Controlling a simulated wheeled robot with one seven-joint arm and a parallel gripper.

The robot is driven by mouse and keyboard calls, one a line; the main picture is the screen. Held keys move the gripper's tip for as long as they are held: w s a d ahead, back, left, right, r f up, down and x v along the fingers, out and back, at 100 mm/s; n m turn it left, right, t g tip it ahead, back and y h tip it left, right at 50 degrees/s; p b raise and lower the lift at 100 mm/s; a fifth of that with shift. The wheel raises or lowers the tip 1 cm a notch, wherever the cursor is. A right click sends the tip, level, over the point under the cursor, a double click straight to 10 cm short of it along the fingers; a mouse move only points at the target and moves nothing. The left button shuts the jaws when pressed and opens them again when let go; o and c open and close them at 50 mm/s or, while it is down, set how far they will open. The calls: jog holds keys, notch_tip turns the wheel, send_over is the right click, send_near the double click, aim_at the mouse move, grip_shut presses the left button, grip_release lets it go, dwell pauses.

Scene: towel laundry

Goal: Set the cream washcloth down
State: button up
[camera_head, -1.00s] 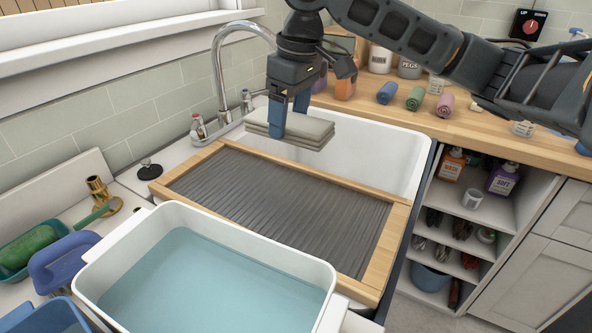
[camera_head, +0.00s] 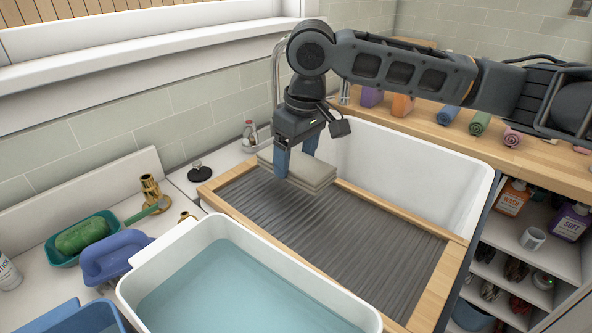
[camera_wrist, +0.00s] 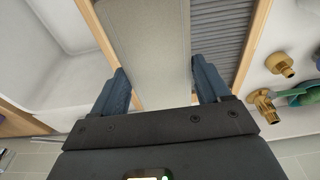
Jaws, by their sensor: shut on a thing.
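The cream washcloth (camera_head: 312,177) is a folded, layered stack held in my gripper (camera_head: 295,172). My blue fingers are shut on it near its left end, one on each side. The washcloth is level, over the far left part of the grey ribbed washboard (camera_head: 335,235) with its wooden frame. I cannot tell whether its underside touches the ribs. In the wrist view the washcloth (camera_wrist: 152,50) runs between the two fingers of my gripper (camera_wrist: 163,85), with the ribs beside it on the right.
A white basin of water (camera_head: 235,290) stands in front of the washboard. The white sink (camera_head: 400,165) is behind it. A brass fitting (camera_head: 152,190), a green soap bar (camera_head: 80,237) and a blue brush (camera_head: 110,258) lie at left. Rolled cloths (camera_head: 480,124) sit on the counter.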

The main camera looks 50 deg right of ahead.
aim_at(297, 161)
jog(key=shift+a+f, duration=0.1)
jog(key=shift+f, duration=1.9)
jog(key=shift+f, duration=0.2)
jog(key=o, duration=1.1)
jog(key=shift+r, duration=0.1)
jog(key=r, duration=0.4)
jog(key=s+r, duration=0.1)
jog(key=r, duration=0.7)
jog(key=shift+s, duration=0.4)
